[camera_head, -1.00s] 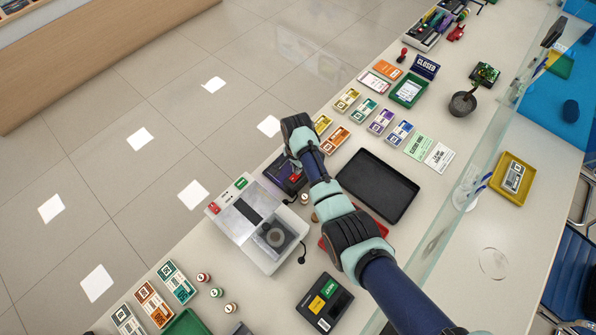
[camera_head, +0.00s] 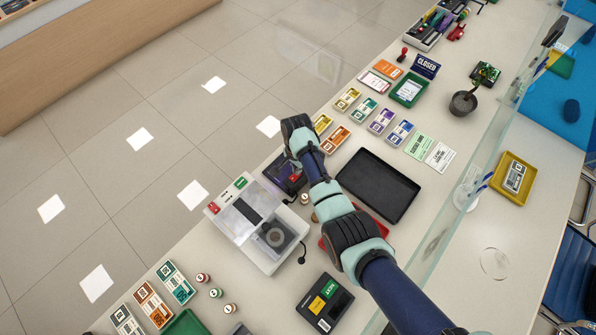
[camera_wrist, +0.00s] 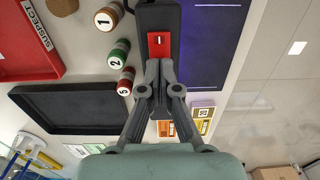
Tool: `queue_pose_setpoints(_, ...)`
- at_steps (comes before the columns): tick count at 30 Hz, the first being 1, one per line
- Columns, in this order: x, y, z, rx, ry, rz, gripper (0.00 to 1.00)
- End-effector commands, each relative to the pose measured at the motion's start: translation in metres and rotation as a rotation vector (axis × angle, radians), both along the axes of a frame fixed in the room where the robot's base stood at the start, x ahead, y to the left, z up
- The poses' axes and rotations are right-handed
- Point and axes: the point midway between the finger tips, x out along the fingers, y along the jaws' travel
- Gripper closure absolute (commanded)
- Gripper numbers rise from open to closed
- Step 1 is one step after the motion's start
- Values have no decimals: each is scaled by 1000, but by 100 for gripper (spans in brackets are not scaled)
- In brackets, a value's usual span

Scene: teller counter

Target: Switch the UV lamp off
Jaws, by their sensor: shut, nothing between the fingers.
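The UV lamp is a dark box with a red rocker switch (camera_wrist: 159,43), seen close up in the wrist view. Its flat bed (camera_wrist: 205,45) beside the switch housing looks dark violet-blue. In the head view the lamp (camera_head: 279,174) stands behind the note machine, partly covered by my arm, and violet shows on it. My gripper (camera_wrist: 158,67) is shut and empty, its fingertips at the near end of the red switch. I cannot tell whether they touch it. In the head view my arm mostly hides the fingers.
A white note machine (camera_head: 240,212) stands close to the lamp. A black tray (camera_head: 378,185) and a red tray marked SUSPECT (camera_wrist: 43,40) lie nearby. Numbered rolls (camera_wrist: 119,52) stand beside the lamp. Banknote bundles (camera_head: 335,139) lie beyond, and a glass screen (camera_head: 447,215) runs along the counter.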

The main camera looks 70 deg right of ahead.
Motion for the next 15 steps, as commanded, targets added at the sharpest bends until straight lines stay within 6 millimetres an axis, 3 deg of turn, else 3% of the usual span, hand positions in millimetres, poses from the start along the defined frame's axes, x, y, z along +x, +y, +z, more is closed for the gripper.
queue_pose_setpoints(15, 0, 0, -8, 0, 0, 0, 100)
